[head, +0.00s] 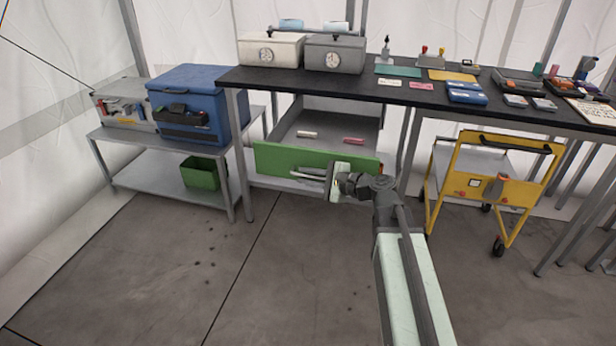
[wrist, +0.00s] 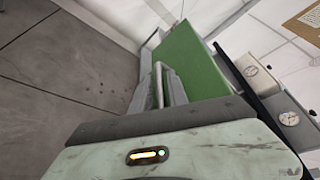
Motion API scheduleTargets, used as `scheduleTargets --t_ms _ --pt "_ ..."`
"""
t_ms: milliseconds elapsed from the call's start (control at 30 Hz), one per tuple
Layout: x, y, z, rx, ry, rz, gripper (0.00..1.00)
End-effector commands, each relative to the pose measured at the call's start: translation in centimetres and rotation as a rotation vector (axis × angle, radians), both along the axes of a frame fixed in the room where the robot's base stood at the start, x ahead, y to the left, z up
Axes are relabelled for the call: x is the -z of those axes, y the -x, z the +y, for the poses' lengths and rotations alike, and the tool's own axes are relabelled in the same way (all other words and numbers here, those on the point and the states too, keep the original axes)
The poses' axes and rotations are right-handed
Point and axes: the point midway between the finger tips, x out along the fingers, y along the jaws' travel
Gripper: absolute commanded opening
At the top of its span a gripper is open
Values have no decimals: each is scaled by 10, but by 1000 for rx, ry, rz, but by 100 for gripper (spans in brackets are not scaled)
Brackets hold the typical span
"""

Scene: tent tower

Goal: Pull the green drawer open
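The green drawer (head: 275,156) hangs under the black-topped bench in the head view. It stands out from the bench, and its grey inside shows behind the green front. Its grey bar handle (head: 308,174) is on the front face. My gripper (head: 329,181) is at the right part of the handle, and the bar runs up to it. In the wrist view the green front (wrist: 195,65) and the handle (wrist: 158,85) lie just beyond the dark edge of my gripper.
A white stick (head: 307,134) and a pink one (head: 353,140) lie in the drawer. A low shelf (head: 160,152) with a blue cooler (head: 190,95) and a green bin (head: 200,174) stands left. A yellow cart (head: 495,185) stands right. The floor in front is clear.

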Motion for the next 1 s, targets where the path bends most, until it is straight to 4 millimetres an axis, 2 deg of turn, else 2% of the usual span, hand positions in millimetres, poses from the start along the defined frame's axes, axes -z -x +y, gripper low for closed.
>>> scheduleTargets --t_ms 433,900,1000 --pt "-17 42 -56 2 -1 0 20" --pt "-17 45 -61 0 0 0 20" --pt "-17 46 -53 -12 -1 0 20"
